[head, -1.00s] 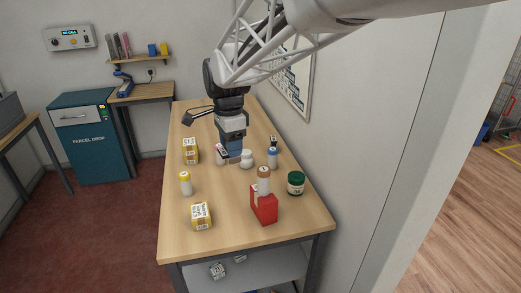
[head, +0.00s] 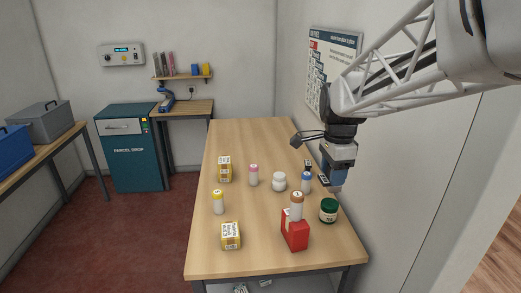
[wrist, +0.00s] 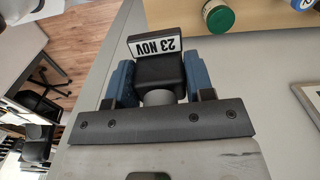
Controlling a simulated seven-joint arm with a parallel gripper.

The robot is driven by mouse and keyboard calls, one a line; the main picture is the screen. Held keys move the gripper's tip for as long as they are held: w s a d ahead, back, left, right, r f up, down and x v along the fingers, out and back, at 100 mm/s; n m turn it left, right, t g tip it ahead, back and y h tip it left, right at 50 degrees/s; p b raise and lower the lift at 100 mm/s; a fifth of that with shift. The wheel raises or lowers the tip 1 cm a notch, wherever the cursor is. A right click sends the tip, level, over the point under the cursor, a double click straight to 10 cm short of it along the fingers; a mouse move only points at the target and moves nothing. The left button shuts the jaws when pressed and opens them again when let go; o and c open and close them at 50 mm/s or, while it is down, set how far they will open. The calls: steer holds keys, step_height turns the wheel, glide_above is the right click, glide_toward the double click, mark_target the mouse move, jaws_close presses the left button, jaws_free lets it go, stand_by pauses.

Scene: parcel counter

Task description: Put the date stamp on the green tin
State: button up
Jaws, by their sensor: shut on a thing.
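The date stamp (wrist: 158,66) is black with a white plate reading "23 NOV"; the plate looks upside down in the wrist view. My gripper (wrist: 160,82) is shut on it, with a blue finger on each side. In the head view my gripper (head: 336,184) hangs at the counter's right edge, above and just behind the green tin (head: 328,210). The tin stands upright with its dark green lid on. In the wrist view the tin (wrist: 219,18) shows at the top, right of the stamp and apart from it.
A red box (head: 294,236) and a brown-capped bottle (head: 296,205) stand left of the tin. A blue-capped bottle (head: 306,183) and white jar (head: 279,182) are behind it. The wall (head: 380,190) is close on the right. The counter's far part (head: 250,135) is clear.

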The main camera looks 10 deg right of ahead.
steer(key=s+d, duration=0.2)
steer(key=d, duration=0.2)
step_height(320, 180, down, 11)
steer(key=shift+s+m, duration=0.25)
steer(key=shift+m, duration=0.05)
steer(key=shift+w+d, duration=0.1)
glide_above(332, 203)
steer(key=shift+w+f, duration=0.1)
steer(key=shift+f, duration=0.65)
steer(key=shift+f, duration=0.1)
stand_by(0.4)
steer(key=shift+f, duration=1.65)
steer(key=shift+f, duration=0.15)
